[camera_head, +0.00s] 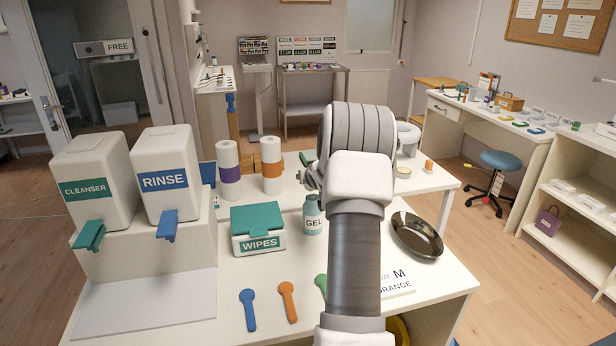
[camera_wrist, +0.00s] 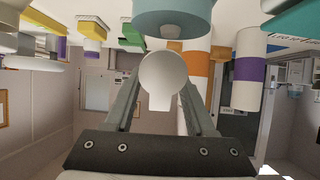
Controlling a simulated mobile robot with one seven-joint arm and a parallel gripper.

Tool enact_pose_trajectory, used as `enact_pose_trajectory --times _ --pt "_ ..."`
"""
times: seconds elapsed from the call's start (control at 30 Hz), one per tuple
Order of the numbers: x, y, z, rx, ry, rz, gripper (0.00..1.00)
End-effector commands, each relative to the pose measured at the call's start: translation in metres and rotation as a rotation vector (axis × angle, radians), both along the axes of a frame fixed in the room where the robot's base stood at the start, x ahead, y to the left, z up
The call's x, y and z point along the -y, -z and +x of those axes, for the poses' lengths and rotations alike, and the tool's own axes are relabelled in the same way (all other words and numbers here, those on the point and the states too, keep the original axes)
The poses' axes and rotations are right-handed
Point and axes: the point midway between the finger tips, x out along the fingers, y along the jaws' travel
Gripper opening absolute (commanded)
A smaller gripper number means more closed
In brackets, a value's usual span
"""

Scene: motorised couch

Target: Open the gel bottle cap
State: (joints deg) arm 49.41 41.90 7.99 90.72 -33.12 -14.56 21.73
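The gel bottle (camera_head: 313,216) stands upright on the white table, teal with a pale GEL label, just left of my arm in the head view. Its top is partly hard to make out there. In the wrist view, which looks upside down, the teal bottle body (camera_wrist: 172,14) is at the top edge. A white round piece with a short tab (camera_wrist: 163,75), seemingly the cap, shows just below it. My gripper (camera_wrist: 163,92) has its fingers apart, one on each side of this piece. I cannot tell whether they touch it.
A green-lidded wipes box (camera_head: 259,230) stands left of the bottle, with CLEANSER (camera_head: 95,182) and RINSE (camera_head: 165,175) dispensers farther left. A dark metal bowl (camera_head: 417,237) is to the right. Coloured spoons (camera_head: 288,302) lie in front. Two rolls (camera_head: 271,165) stand behind.

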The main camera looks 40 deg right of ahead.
Motion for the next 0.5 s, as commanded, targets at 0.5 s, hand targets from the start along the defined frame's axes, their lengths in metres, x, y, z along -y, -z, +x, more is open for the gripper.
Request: enact_pose_trajectory --times 0.5 --pt "-0.01 -0.012 -0.016 -0.001 0.0 -0.001 0.55"
